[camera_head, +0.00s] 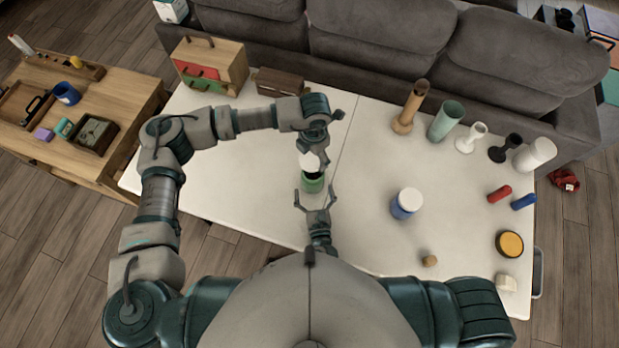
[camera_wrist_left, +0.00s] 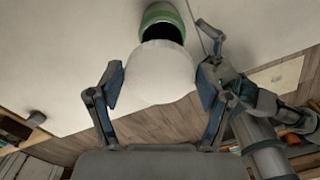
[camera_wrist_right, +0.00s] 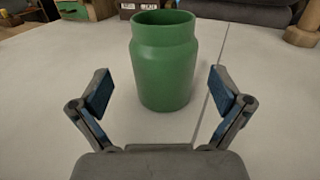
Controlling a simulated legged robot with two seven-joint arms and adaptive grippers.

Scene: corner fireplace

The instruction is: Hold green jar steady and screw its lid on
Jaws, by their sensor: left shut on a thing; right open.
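The green jar (camera_head: 313,184) stands upright and open on the white table, left of the table's seam. It fills the middle of the right wrist view (camera_wrist_right: 162,65). My left gripper (camera_head: 314,150) is shut on the white lid (camera_head: 309,162) and holds it over the jar. In the left wrist view the lid (camera_wrist_left: 160,75) sits between the fingers, with the jar's dark mouth showing past its edge. The lid looks apart from the rim. My right gripper (camera_head: 315,200) is open in front of the jar, its fingers apart and not touching it.
A blue jar with a white lid (camera_head: 407,203) stands to the right. Several vases and candlesticks line the table's back right. A wooden box (camera_head: 210,65) and a brown box (camera_head: 281,82) stand at the back left. The table left of the jar is clear.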

